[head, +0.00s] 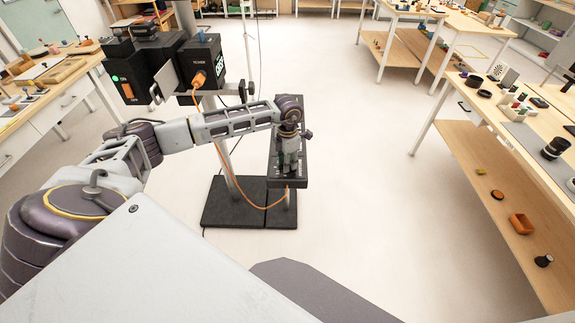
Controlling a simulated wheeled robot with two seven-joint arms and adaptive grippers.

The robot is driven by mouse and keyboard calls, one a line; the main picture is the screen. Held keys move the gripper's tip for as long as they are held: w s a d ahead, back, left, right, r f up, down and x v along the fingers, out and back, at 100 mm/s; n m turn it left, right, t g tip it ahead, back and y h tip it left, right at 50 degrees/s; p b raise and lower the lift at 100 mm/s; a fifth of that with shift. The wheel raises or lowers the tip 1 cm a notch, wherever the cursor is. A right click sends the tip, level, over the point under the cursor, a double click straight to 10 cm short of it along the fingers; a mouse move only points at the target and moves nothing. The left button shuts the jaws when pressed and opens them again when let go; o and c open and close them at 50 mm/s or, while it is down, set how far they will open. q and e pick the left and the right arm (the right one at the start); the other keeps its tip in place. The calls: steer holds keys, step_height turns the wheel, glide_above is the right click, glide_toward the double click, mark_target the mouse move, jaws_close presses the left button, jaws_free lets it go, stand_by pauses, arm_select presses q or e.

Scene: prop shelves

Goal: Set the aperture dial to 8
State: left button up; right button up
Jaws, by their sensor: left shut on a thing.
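My left gripper (291,160) points down onto a dark control panel (297,181) on a stand in the middle of the view. By its pose it is shut on a small part of the panel's top face. The gripper covers that part, so the aperture dial and its marks cannot be made out. Pale marks show on the panel beside the fingers. My right gripper is not in view.
Black boxes (203,62) stand behind my left arm, with an orange cable (218,155) running down to the panel. The stand's black base plate (230,214) lies on the floor. Benches stand left (50,98) and right (480,160). The floor between is clear.

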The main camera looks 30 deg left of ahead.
arm_select(q)
steer(key=shift+m+b, duration=0.4)
steer(key=shift+m, duration=0.6)
steer(key=shift+b, duration=0.3)
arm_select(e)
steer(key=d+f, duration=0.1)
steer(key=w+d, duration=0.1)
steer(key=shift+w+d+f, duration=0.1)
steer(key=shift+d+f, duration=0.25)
arm_select(q)
steer(key=shift+m, duration=0.3)
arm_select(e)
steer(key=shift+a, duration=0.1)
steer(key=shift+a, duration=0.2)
arm_select(q)
steer(key=o, duration=1)
steer(key=shift+o, duration=0.2)
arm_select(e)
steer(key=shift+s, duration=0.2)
